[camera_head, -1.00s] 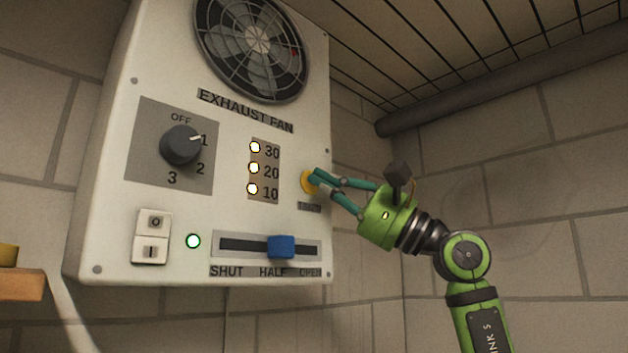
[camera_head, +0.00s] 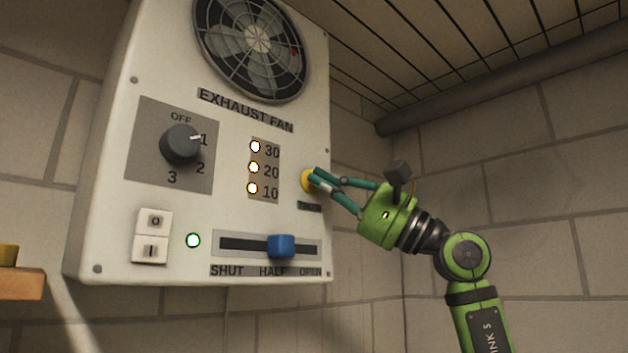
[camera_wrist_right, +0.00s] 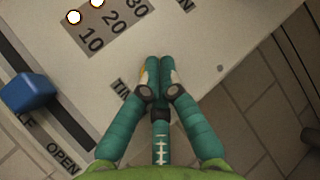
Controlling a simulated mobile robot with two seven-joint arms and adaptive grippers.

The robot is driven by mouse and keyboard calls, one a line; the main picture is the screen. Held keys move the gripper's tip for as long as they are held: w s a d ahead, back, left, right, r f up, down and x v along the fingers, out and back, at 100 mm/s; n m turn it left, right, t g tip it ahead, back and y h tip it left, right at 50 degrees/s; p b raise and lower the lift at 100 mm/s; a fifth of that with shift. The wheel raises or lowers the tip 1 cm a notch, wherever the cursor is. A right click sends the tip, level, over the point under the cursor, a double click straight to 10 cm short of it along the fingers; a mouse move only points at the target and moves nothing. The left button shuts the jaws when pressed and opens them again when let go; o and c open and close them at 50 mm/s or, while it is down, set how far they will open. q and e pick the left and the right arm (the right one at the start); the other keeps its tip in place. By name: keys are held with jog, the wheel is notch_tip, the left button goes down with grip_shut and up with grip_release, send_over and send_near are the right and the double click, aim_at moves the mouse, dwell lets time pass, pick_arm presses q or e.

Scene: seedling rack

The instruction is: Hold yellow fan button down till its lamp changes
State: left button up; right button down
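The yellow button (camera_head: 306,181) sits at the right side of the white exhaust fan panel (camera_head: 225,120), above a small dark label. My right gripper (camera_head: 315,176) has its fingertips at the button and covers part of it; they appear to touch it. In the right wrist view the fingers (camera_wrist_right: 158,62) are closed together with nothing between them, and only a sliver of yellow shows beside them. Three lamps (camera_head: 254,167) beside 30, 20 and 10 are all lit. My left gripper is not in view.
A dial (camera_head: 180,145) points to 1. A blue slider (camera_head: 281,246) stands near HALF, below the button. A green lamp (camera_head: 193,241) glows beside the white O/I switch (camera_head: 151,236). A wooden shelf edge (camera_head: 20,284) is at far left.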

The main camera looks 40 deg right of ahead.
jog(key=shift+s+d, duration=0.1)
jog(key=shift+s, duration=0.65)
jog(key=s, duration=0.5)
jog(key=shift+d+b, duration=0.15)
jog(key=shift+b, duration=0.2)
dwell(0.7)
